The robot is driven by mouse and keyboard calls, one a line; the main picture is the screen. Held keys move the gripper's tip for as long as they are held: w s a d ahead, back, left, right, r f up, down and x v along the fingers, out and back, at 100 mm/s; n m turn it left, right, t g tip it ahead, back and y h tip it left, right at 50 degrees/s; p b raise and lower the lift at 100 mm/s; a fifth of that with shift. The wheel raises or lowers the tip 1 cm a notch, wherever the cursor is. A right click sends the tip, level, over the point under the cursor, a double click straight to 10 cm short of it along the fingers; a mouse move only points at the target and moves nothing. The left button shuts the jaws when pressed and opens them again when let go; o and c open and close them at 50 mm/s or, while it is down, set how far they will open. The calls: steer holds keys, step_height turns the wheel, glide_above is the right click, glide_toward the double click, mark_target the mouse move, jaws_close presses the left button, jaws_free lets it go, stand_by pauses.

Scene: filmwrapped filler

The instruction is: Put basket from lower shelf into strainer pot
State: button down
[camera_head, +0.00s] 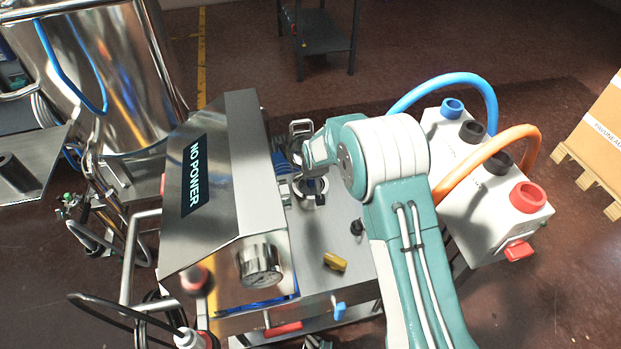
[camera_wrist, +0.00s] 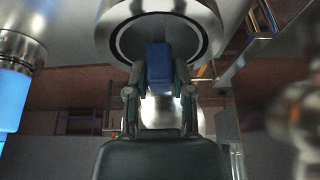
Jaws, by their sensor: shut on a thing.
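My gripper (camera_wrist: 159,85) is seen from behind in the wrist view, its two dark fingers closed on a small blue piece (camera_wrist: 158,62). I cannot tell whether this piece is part of the basket; no whole basket is clearly visible. A shiny round metal body with a dark ring-shaped rim (camera_wrist: 112,45) is just beyond the fingertips, and it may be the strainer pot. Another curved metal surface (camera_wrist: 163,112) shows between the fingers. In the head view my wrist is over the steel bench beside a silver ring-shaped fitting (camera_head: 311,198); the fingers are largely hidden there.
A steel cabinet marked NO POWER (camera_head: 196,172) stands just left of my arm. A white box with blue and orange hoses (camera_head: 478,165) is on the right. A yellow piece (camera_head: 335,262) lies on the bench. A large steel tank (camera_head: 110,75) is at upper left.

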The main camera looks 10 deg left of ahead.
steer(key=shift+s+f, duration=0.1)
steer(key=shift+f, duration=0.1)
steer(key=shift+c, duration=2)
jaws_free()
steer(key=v, duration=1.1)
steer(key=shift+r, duration=0.4)
